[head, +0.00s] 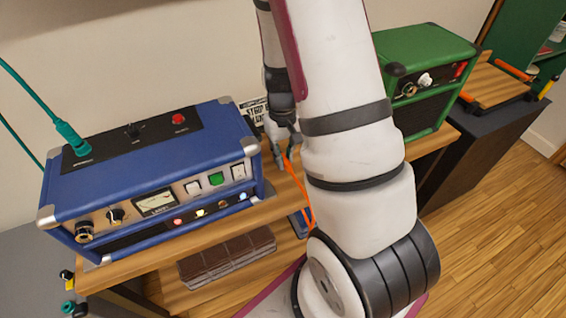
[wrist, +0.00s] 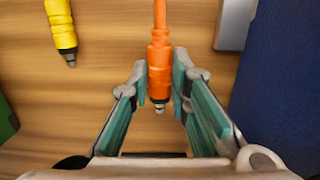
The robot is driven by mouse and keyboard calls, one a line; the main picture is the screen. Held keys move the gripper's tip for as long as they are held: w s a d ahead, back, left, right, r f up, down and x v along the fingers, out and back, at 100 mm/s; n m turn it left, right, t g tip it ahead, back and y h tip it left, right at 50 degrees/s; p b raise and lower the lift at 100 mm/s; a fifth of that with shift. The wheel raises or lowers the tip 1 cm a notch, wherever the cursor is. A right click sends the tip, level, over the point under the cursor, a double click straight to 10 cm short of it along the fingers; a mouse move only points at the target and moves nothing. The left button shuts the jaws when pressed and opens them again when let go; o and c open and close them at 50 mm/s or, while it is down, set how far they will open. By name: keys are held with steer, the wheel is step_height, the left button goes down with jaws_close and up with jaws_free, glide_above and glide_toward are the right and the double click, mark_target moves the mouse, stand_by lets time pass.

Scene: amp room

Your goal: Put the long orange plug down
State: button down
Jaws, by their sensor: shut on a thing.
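The long orange plug (wrist: 159,62) is between the fingers of my gripper (wrist: 160,88) in the wrist view. The fingers are shut on it, and its metal tip points toward the palm side of the picture. An orange cable (wrist: 159,12) runs from its far end. In the head view, my gripper (head: 283,150) is over the wooden bench top between two amps, and the orange cable (head: 300,185) hangs down beside my arm. The plug body is mostly hidden there. I cannot tell whether the plug touches the wood.
A blue amp (head: 150,185) with a teal plug (head: 72,138) on top stands left of my gripper. A green amp (head: 425,75) stands right, behind my arm. A yellow plug (wrist: 61,30) lies on the wood. Bare wood (wrist: 60,100) shows left of the orange plug.

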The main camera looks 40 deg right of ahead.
steer(key=shift+f, duration=1.6)
steer(key=shift+f+b, duration=0.25)
steer(key=shift+b, duration=0.15)
steer(key=c, duration=1.5)
jaws_free()
steer(key=r, duration=0.4)
steer(key=r+p, duration=0.1)
steer(key=r, duration=0.3)
steer(key=r+p, duration=0.1)
steer(key=r, duration=0.3)
steer(key=shift+w+d+r, duration=0.15)
steer(key=shift+w+r, duration=0.1)
steer(key=shift+w, duration=0.15)
